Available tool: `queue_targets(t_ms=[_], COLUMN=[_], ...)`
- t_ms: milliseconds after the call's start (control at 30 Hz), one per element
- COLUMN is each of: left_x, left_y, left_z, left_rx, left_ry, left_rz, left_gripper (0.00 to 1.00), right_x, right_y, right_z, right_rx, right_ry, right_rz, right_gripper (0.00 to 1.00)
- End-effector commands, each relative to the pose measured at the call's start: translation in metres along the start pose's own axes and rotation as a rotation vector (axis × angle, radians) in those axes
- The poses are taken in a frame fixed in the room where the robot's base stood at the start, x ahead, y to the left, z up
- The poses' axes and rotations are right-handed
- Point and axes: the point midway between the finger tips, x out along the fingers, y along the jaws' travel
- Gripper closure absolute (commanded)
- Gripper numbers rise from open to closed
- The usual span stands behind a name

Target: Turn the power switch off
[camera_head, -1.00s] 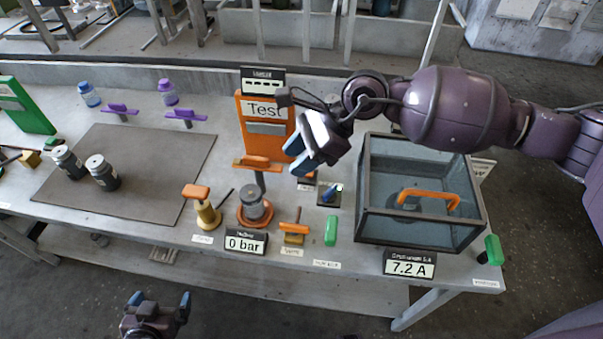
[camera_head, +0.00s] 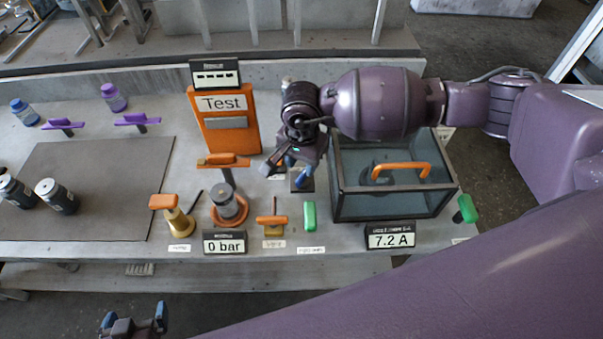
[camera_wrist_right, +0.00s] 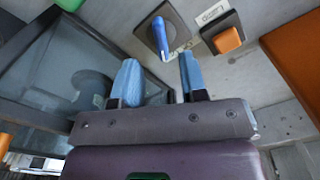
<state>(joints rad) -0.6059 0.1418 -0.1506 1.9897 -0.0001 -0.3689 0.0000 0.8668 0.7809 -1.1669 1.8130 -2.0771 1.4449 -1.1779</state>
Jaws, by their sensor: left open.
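A blue rotary lever, which looks like the power switch (camera_wrist_right: 158,36), stands on a dark square base; its label is too small to read. It also shows in the head view (camera_head: 304,178), partly behind my right gripper. My right gripper (camera_head: 282,165) is above and beside it. In the right wrist view, its two blue fingertips (camera_wrist_right: 158,76) are apart with nothing between them, and the lever lies just beyond them, roughly in line with the gap. Touching cannot be seen. My left gripper (camera_head: 135,318) is open and empty in front of the table, at the bottom.
An orange button (camera_wrist_right: 228,40) on a dark base is close beside the lever. The glass box (camera_head: 395,205) with an orange handle stands to the right. A green handle (camera_head: 310,216) is in front. The orange Test panel (camera_head: 225,130) stands at left.

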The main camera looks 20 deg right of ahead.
Motion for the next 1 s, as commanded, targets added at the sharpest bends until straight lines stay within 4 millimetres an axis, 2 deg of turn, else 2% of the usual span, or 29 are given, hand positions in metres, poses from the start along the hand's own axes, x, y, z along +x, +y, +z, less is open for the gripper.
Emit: queue_targets(t_ms=[100, 300, 500, 733, 1000], left_x=[0.001, 0.003, 0.004, 0.004, 0.003], left_y=[0.0, 0.0, 0.0, 0.0, 0.0], left_z=[0.0, -0.001, -0.002, -0.002, -0.001], left_rx=[0.0, 0.001, 0.001, 0.001, 0.001], left_ry=[0.001, 0.004, 0.006, 0.007, 0.005], left_rz=[0.0, 0.001, 0.001, 0.001, 0.001], left_gripper=[0.0, 0.0, 0.0, 0.0, 0.0], right_x=[0.021, 0.042, 0.05, 0.05, 0.05], right_y=[0.0, 0.0, 0.0, 0.0, 0.0], right_z=[0.001, 0.001, 0.001, 0.001, 0.001], right_rx=[0.001, 0.001, 0.001, 0.001, 0.001], right_ry=[-0.003, -0.002, -0.002, -0.002, -0.002], right_rz=[0.002, 0.0, -0.001, -0.001, -0.001], right_gripper=[0.61, 0.61, 0.61, 0.61, 1.0])
